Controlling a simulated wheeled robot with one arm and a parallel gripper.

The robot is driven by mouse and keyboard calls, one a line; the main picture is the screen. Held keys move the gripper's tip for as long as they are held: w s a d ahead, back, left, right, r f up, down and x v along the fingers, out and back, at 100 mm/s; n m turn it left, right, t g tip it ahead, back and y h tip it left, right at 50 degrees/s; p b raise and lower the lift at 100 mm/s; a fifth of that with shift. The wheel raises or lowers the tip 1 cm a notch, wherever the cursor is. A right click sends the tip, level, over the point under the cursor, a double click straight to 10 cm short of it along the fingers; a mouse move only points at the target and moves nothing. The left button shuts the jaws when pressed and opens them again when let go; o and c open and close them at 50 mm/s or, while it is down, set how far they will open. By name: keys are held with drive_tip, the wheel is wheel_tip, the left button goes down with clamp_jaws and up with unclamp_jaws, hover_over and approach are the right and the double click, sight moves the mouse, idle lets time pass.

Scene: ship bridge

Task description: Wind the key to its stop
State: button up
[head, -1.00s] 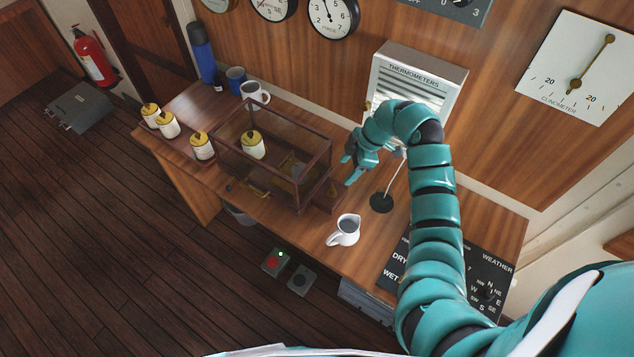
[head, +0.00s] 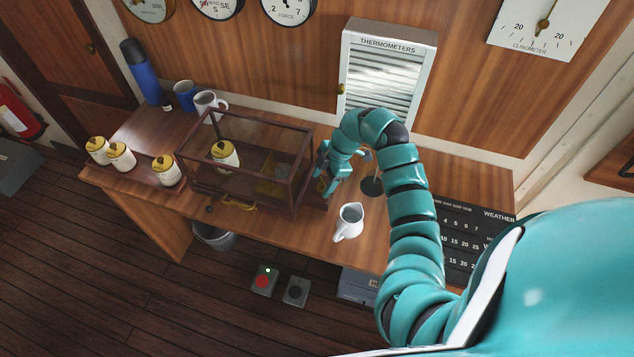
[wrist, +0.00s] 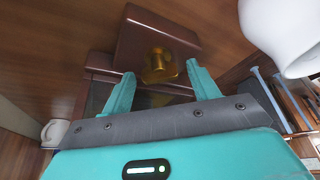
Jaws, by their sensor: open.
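A brass key (wrist: 158,66), round and knob-like in the wrist view, stands out from a small dark red-brown box (wrist: 150,30). The box is at the right end of a glass case (head: 190,180) with a dark red frame on the desk. My gripper (wrist: 161,75) is open, with one teal finger on each side of the key. I cannot tell whether the fingertips touch it. In the head view my gripper (head: 326,172) is at the right end of the case and largely hides the key.
A white jug (head: 349,222) stands on the desk close to my gripper. Several yellow-lidded jars (head: 122,157) and mugs (head: 210,103) are to the left. A lamp base (head: 371,186) is behind my gripper. A weather board (head: 455,225) lies at the right.

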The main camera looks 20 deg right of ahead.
drive_tip(key=shift+c, duration=0.4)
drive_tip(key=c, duration=0.9)
drive_tip(key=shift+m, duration=0.3)
drive_tip(key=m+t, duration=0.1)
drive_tip(key=m, duration=0.1)
drive_tip(key=shift+d+m+b, duration=0.1)
drive_tip(key=shift+m+b, duration=0.3)
drive_tip(key=m+t, duration=0.1)
drive_tip(key=m, duration=0.2)
drive_tip(key=shift+s+m+t, duration=0.1)
drive_tip(key=shift+m+t, duration=0.2)
drive_tip(key=shift+t, duration=0.1)
drive_tip(key=m+h, duration=0.1)
drive_tip(key=m, duration=0.1)
drive_tip(key=m+t, duration=0.1)
drive_tip(key=m, duration=0.2)
drive_tip(key=shift+h+b, duration=0.35)
drive_tip(key=shift+h, duration=0.05)
drive_tip(key=shift+s+m+t+h, duration=0.1)
drive_tip(key=shift+m+t+h, duration=0.2)
drive_tip(key=shift+m, duration=0.6)
